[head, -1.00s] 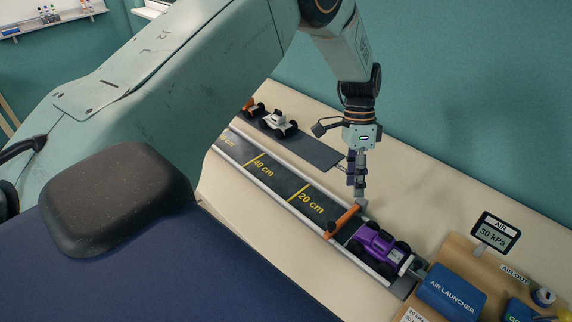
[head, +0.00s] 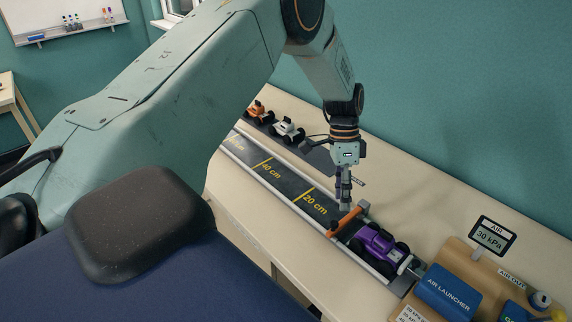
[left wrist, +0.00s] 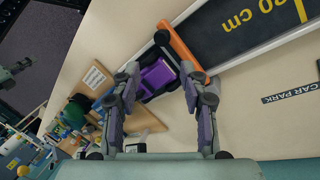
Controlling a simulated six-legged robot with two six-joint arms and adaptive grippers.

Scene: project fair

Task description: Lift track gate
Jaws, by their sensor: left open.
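The track gate, an orange bar (head: 349,218), lies across the dark track (head: 285,182) between the 20 cm mark and the purple car (head: 376,246). My left gripper (head: 344,207) is open and points down beside the gate's far end; I cannot tell whether it touches. In the left wrist view, the gripper's two fingers (left wrist: 160,80) are apart with nothing held. The orange gate (left wrist: 180,46) shows beyond the fingertips, toward the right one, and the purple car (left wrist: 158,76) shows between the fingers. My right gripper is out of view.
The blue air launcher (head: 447,292) and an air display reading 30 kPa (head: 487,236) stand at the track's lower right end. A white car (head: 288,130) and an orange car (head: 258,113) are parked on a dark strip behind the track.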

